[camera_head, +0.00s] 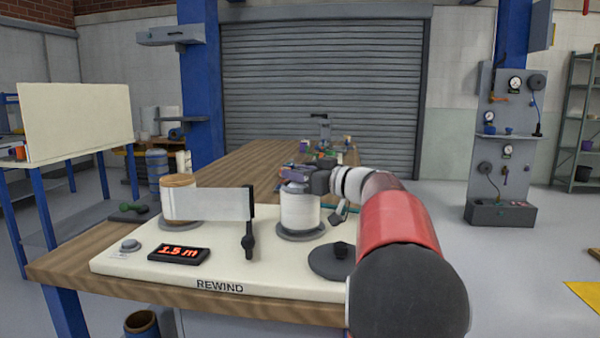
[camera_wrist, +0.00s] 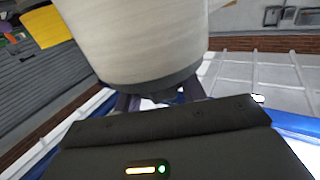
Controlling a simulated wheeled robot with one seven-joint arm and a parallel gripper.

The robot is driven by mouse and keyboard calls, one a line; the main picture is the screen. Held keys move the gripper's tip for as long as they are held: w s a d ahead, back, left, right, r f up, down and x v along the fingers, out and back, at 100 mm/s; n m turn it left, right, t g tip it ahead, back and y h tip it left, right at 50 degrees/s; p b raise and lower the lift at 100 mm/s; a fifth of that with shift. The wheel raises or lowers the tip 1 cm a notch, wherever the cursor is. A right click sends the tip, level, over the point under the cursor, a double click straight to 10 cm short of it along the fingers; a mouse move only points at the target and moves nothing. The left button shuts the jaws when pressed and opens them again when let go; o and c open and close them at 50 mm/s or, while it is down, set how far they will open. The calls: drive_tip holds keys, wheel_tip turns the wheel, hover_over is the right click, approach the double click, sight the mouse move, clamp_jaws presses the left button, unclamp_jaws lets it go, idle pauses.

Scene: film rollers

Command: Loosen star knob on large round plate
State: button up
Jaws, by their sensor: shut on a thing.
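A large dark round plate (camera_head: 326,266) lies on the front right of the cream board, with a black knob (camera_head: 341,250) on top. The knob's shape is too small to make out. My gripper (camera_head: 292,173) is at the top of a white film roll (camera_head: 300,212), behind and left of that plate. In the wrist view the roll (camera_wrist: 135,38) fills the top, and its dark end rim (camera_wrist: 150,93) is close to my fingers (camera_wrist: 160,98). My gripper is shut on a small part at that end; the rim hides the part and the fingertips.
The cream board (camera_head: 120,250) carries a second roll (camera_head: 180,200), white film, a black upright post (camera_head: 249,220), a display reading 1.5 m (camera_head: 179,254) and a button (camera_head: 130,244). Several small items stand farther back on the wooden bench (camera_head: 240,165). My arm covers the board's right edge.

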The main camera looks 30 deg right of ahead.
drive_tip(key=n+g+y, duration=0.5)
drive_tip(key=y, duration=0.2)
drive_tip(key=shift+r+n+g, duration=0.1)
drive_tip(key=shift+n+g, duration=0.2)
drive_tip(key=shift+n, duration=0.1)
drive_tip(key=o, duration=1)
drive_tip(key=v, duration=0.7)
drive_tip(key=shift+s+d, duration=0.15)
drive_tip(key=shift+d, duration=0.2)
